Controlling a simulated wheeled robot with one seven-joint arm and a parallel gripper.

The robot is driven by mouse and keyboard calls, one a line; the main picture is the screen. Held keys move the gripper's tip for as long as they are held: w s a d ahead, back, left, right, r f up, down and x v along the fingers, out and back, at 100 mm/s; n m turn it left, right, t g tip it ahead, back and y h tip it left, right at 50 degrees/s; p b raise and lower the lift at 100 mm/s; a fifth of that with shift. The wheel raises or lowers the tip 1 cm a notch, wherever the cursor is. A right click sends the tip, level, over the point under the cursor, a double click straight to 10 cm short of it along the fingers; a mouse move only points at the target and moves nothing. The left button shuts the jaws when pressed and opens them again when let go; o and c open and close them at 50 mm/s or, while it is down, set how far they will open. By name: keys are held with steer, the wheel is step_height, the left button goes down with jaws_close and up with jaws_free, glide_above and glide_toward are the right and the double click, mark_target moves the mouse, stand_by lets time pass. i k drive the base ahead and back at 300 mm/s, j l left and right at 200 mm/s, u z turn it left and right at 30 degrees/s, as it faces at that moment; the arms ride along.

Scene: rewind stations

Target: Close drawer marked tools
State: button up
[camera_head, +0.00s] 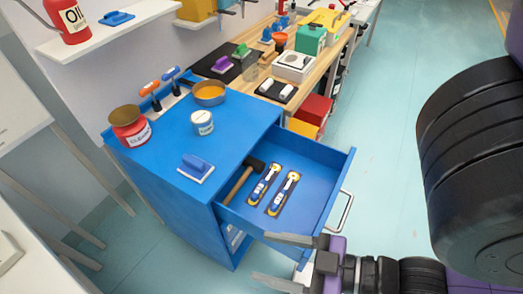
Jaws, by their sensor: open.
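A blue drawer (310,166) is pulled out of the blue cabinet (172,188). Inside it lie a hammer (238,185) with a wooden handle and two blue-handled tools (265,184) (284,192) on dark patches. A pale bar handle (341,212) is on its front panel. No "tools" marking is readable on the drawer from here. My gripper (262,258) is open and empty at the bottom of the view. Its upper finger overlaps the drawer's near front corner in the picture; I cannot tell whether it touches.
A wooden workbench (312,78) with several items continues behind. Open floor (385,130) lies right of the drawer.

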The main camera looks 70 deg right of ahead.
mark_target(321, 169)
steer(key=k+j+z, duration=0.15)
steer(key=k+z, duration=0.3)
steer(key=k, duration=0.2)
steer(key=k+l+z, duration=0.1)
steer(key=k+z, duration=0.4)
steer(key=k, duration=0.15)
